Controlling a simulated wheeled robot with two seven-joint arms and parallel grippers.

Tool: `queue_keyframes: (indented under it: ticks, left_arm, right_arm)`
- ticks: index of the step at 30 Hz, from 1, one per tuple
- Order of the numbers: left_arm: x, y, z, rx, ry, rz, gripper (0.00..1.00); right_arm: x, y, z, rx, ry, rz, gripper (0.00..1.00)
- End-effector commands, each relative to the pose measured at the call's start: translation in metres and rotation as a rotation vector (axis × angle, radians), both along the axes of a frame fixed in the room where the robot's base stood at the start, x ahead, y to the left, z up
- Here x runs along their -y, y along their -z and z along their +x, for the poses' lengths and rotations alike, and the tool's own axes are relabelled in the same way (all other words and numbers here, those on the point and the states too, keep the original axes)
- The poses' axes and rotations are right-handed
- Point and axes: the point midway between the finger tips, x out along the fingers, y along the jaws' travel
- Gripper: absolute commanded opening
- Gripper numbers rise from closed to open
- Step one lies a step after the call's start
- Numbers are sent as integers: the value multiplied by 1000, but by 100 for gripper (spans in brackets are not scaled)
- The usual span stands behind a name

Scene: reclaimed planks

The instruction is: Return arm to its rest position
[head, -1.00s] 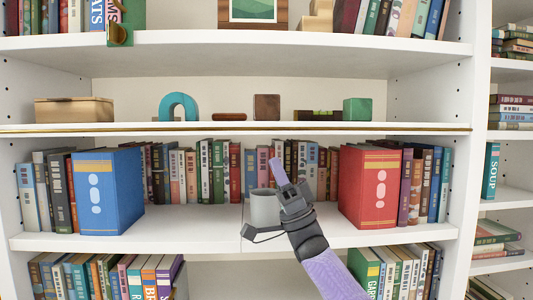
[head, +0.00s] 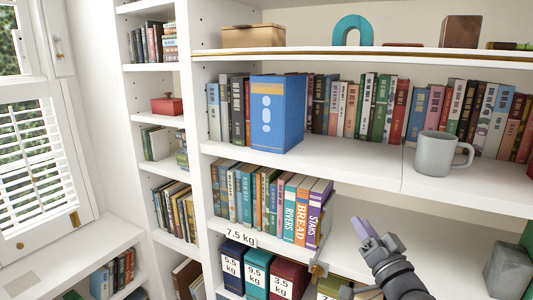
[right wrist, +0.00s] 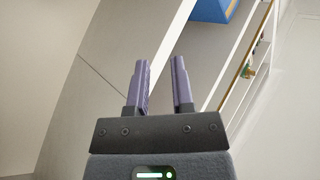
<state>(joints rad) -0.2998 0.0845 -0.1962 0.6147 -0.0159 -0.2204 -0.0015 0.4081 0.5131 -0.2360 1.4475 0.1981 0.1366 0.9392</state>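My right gripper (head: 364,226) is at the lower right of the head view, in front of the bookcase and below the shelf with the mug. Its purple fingers stand apart with nothing between them in the right wrist view (right wrist: 160,62), so it is open and empty. A grey mug (head: 433,155) stands upright on the middle shelf, handle to the right, apart from the gripper. My left gripper is not in view.
A blue box file (head: 275,115) stands left of the mug among book rows. Shelf edges (head: 375,178) lie above the gripper. Binders with weight labels (head: 256,280) and a grey block (head: 508,270) sit lower down. A shuttered window (head: 40,150) is at far left.

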Motion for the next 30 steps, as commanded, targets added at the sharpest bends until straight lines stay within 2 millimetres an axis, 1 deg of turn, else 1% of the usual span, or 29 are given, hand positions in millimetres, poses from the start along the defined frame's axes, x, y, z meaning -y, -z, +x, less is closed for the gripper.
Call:
queue_keyframes:
  ticks: [1,2,3,5,6,7,8,9,10,11,12,14,15,19,21,23,24,29,30]
  left_arm:
    - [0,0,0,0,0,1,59]
    - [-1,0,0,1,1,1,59]
    - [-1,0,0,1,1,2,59]
    - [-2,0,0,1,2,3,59]
    - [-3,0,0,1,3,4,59]
    - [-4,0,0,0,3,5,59]
    - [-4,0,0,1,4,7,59]
    - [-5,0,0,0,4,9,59]
    - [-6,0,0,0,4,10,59]
    - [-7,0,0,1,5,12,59]
    - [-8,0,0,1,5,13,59]
    - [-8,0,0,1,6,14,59]
    - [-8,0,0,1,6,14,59]
    - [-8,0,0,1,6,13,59]
    - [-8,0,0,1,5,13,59]
    - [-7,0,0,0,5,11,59]
    - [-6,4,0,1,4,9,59]
    - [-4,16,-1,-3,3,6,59]
    - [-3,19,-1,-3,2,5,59]
  right_arm:
    - [-22,43,-17,-152,18,-70,29]
    - [-34,68,-30,-250,30,-129,29]
    - [-46,96,-50,-373,38,-206,29]
    - [-59,129,-81,-530,39,-311,29]
    - [-65,146,-101,-623,31,-372,29]
    - [-68,157,-116,-684,23,-412,29]
    - [-71,165,-131,-742,15,-453,29]
    - [-74,175,-150,-813,2,-497,29]
    - [-75,181,-163,-863,-10,-530,29]
    - [-77,186,-176,-909,-23,-559,29]
    - [-78,192,-194,-969,-41,-598,29]
    - [-79,199,-219,-1051,-71,-647,29]
    - [-80,202,-235,-1103,-92,-678,29]
    - [-80,206,-285,-1261,-166,-763,29]
    - [-79,206,-311,-1341,-212,-802,29]
    - [-79,204,-333,-1406,-252,-832,29]
    - [-79,220,-332,-1418,-259,-839,29]
    - [-79,280,-326,-1443,-271,-843,29]
    - [-79,295,-326,-1449,-274,-845,29]
